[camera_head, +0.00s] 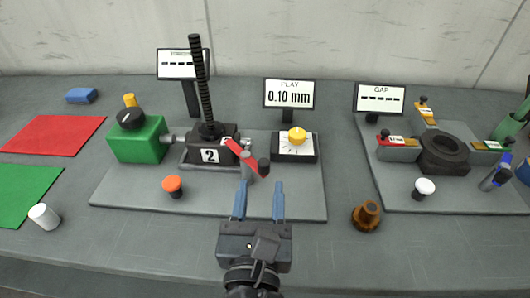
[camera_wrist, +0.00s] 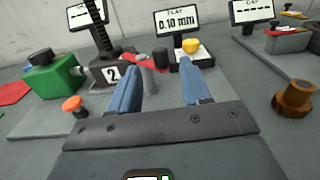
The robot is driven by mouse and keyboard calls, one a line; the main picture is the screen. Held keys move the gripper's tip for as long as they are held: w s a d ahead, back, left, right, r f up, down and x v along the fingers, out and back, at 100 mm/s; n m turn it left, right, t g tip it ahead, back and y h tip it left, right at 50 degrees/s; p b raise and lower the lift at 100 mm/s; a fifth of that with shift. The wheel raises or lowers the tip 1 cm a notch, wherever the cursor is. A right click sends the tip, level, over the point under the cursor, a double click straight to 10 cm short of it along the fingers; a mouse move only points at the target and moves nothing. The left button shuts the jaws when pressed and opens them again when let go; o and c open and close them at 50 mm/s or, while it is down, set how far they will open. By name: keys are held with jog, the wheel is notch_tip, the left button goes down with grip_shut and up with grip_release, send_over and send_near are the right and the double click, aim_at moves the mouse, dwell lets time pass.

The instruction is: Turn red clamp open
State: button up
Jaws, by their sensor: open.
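The red clamp (camera_head: 240,151) is a red lever with a dark knob (camera_head: 264,167) at its right end. It sits by the grey post in front of the screw jack marked 2 (camera_head: 210,156). It slants down to the right in the head view. In the wrist view the red clamp (camera_wrist: 143,61) lies beyond my fingertips, partly behind the left finger. My gripper (camera_head: 260,188) has two blue fingers, open and empty, just in front of the clamp and pointing at it. No contact with the clamp can be seen.
A yellow dial (camera_head: 297,136) on a white-faced box stands right of the clamp. An orange knob (camera_head: 172,185) stands to the left, before a green block (camera_head: 137,141). A brown knobbed part (camera_head: 366,216) is at the right.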

aim_at(263, 169)
jog(key=shift+w+d+p, duration=0.15)
jog(key=shift+w+p, duration=0.25)
jog(key=shift+w, duration=3.15)
grip_shut()
